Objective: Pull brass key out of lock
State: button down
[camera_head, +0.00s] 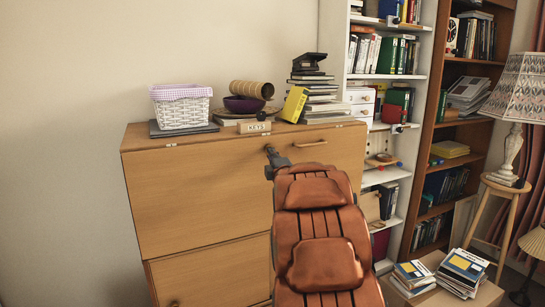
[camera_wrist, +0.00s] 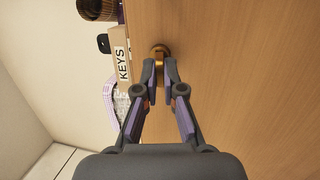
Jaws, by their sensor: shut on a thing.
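The brass lock (camera_wrist: 160,48) shows in the wrist view as a round fitting on the wooden bureau front (camera_wrist: 235,70). The brass key (camera_wrist: 160,61) shows only as a small bit of brass between my fingertips, in line with the lock; most of it is hidden. My gripper (camera_wrist: 160,68) is shut on the key, with its tips right in front of the lock. In the head view my gripper (camera_head: 272,155) is at the upper part of the bureau (camera_head: 190,185), and the lock and key cannot be made out there. How deep the key sits cannot be told.
On the bureau top stand a white basket (camera_head: 181,108), a KEYS box (camera_head: 254,127), a purple bowl (camera_head: 243,104) and a book stack (camera_head: 320,98) with a yellow box (camera_head: 294,104). A wooden handle (camera_head: 311,144) is right of my gripper. Bookshelves (camera_head: 421,110) stand to the right.

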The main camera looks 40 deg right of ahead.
jog(key=shift+s, duration=0.1)
jog(key=shift+b+v, duration=1.45)
jog(key=shift+v, duration=1.4)
